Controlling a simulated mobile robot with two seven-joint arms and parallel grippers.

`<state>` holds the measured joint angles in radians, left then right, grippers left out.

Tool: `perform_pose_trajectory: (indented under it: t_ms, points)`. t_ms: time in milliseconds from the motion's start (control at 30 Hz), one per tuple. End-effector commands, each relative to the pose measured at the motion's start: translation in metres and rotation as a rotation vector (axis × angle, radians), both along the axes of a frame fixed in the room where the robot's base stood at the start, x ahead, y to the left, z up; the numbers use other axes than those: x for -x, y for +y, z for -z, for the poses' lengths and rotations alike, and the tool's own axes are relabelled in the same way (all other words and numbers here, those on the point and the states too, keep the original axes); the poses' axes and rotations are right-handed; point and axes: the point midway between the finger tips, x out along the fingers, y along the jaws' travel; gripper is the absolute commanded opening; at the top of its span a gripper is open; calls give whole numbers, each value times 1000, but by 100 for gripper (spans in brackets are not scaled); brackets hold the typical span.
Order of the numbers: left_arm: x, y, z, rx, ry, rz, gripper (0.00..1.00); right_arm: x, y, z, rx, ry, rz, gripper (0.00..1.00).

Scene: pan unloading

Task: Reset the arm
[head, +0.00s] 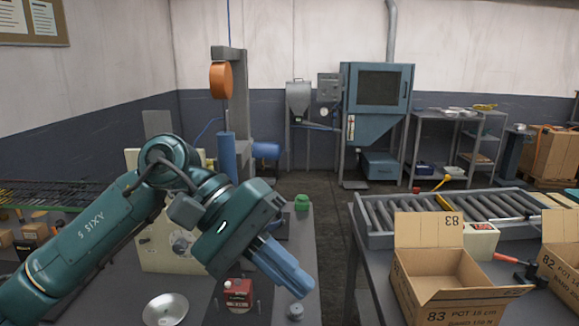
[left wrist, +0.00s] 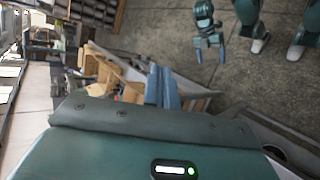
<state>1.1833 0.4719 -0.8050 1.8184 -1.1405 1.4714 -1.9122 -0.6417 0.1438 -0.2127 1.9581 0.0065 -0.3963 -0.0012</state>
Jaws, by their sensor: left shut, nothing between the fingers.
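My left arm comes in from the left in the head view, and its left gripper (head: 290,278) points down and to the right above the grey table. Its two blue fingers are together, with nothing between them. The fingers also show in the left wrist view (left wrist: 163,88), side by side. The gripper is in the air, apart from the small round metal part below its tips. My right gripper does not show in the head view.
A red box (head: 237,295), a metal bowl (head: 166,308) and a small metal part (head: 295,311) are on the table. A green object (head: 302,203) stands farther back. An open cardboard box (head: 437,268) and a roller conveyor (head: 374,240) are to the right, across a gap.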

Motion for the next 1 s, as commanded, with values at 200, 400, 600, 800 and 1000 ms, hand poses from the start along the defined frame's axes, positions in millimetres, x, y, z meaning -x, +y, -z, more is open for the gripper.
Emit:
perform_pose_trajectory:
  t_ms: [200, 400, 600, 800, 1000]
  points:
    - [8, -32, -4, 338, 857, -216, 0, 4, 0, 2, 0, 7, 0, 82]
    - [-35, -14, 12, 562, 1748, -359, 0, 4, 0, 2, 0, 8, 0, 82]
    - [-85, 37, 99, 770, 2689, -379, 0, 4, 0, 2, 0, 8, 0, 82]
    - [-78, 94, 240, -736, -2475, 128, 0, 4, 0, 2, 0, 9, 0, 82]
    - [-11, 133, 364, -655, -1795, -122, 0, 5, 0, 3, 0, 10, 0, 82]
